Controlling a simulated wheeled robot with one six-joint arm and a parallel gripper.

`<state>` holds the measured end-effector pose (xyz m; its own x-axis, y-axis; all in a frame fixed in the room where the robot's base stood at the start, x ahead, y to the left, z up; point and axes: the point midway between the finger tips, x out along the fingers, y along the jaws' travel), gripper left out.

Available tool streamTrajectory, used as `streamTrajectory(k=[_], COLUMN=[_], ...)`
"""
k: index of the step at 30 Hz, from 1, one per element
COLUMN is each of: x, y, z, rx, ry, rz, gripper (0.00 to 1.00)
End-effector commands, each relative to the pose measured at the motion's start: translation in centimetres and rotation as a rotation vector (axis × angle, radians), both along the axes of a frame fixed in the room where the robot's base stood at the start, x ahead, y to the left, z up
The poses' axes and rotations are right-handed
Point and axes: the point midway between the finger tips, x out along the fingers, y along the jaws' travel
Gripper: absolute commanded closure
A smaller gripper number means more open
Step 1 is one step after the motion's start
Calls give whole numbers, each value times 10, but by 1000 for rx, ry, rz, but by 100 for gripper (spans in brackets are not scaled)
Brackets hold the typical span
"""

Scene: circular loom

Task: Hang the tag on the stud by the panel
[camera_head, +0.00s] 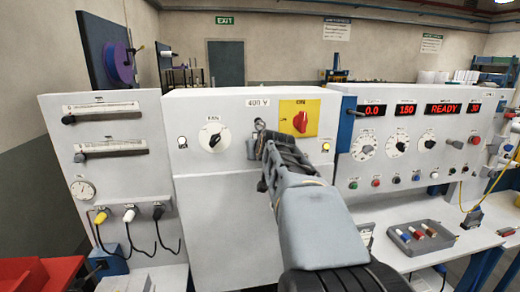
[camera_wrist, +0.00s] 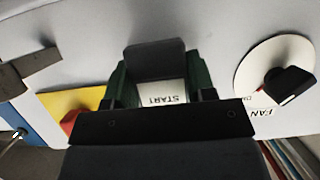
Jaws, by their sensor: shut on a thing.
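My gripper (camera_head: 262,142) is at the front of the light grey cabinet, between the FAN knob (camera_head: 214,138) and the red switch (camera_head: 301,121) on its yellow plate. In the wrist view my gripper (camera_wrist: 158,88) is shut on a white tag (camera_wrist: 165,93); the word START shows upside down on it. A dark block covers part of the tag. In the head view the tag is mostly hidden by my gripper. A small grey metal piece (camera_head: 258,125) shows at my gripper's tip; I cannot tell whether it is the stud.
A grey lever-like piece (camera_wrist: 32,70) sticks out at the left of the wrist view. The control panel (camera_head: 410,150) with red displays stands to the right. A grey tray (camera_head: 396,240) holds small coloured parts on the bench. Cables hang at the left.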

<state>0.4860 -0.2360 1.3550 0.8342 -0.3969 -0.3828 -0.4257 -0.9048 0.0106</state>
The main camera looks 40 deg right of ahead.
Motion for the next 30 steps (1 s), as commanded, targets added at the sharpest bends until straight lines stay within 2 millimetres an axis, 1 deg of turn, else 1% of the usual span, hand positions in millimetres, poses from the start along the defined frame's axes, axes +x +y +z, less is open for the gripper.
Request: streamTrajectory(k=[17, 27, 30], x=[-14, -45, -51], y=[6, 22, 25], z=[5, 8, 9], rx=[-1, -2, -1], ry=[-2, -2, -2], rz=[0, -1, -1], gripper=[78, 78, 78])
